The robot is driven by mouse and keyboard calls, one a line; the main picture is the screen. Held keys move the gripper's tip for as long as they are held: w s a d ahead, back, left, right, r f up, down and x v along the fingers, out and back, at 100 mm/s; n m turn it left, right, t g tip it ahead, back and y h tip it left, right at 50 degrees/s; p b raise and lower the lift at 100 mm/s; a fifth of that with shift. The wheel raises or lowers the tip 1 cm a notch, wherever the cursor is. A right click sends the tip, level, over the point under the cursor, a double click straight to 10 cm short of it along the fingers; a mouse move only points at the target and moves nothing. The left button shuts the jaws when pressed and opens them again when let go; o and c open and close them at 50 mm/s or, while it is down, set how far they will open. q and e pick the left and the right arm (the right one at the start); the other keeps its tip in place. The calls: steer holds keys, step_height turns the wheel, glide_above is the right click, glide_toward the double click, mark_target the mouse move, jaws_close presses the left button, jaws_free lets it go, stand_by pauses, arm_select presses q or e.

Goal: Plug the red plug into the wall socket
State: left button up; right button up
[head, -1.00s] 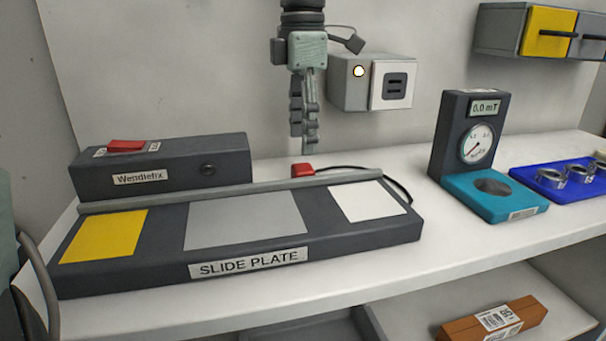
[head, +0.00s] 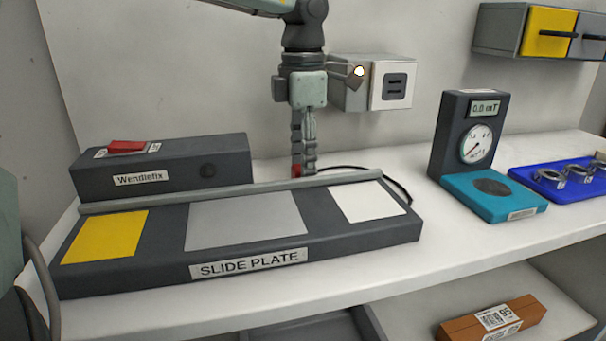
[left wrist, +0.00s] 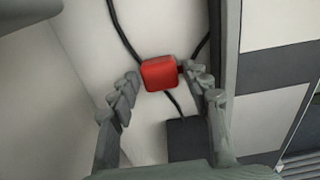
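The red plug (head: 296,170) lies on the white bench behind the slide plate, mostly hidden by my gripper in the head view. My left gripper (head: 303,172) points straight down over it. In the left wrist view the red plug (left wrist: 159,73) sits between the tips of the spread fingers of my left gripper (left wrist: 160,80), with a gap on the left; whether the right finger touches it I cannot tell. A black cable runs from the plug. My right gripper is not in view.
The slide plate (head: 250,256) with its raised rail (head: 235,193) lies just in front of my gripper. The Wendlefix box (head: 160,168) is to the left.

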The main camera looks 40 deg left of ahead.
arm_select(q)
steer(key=c, duration=0.7)
steer(key=shift+r, duration=0.1)
steer(key=shift+c, duration=0.2)
step_height(320, 180, up, 10)
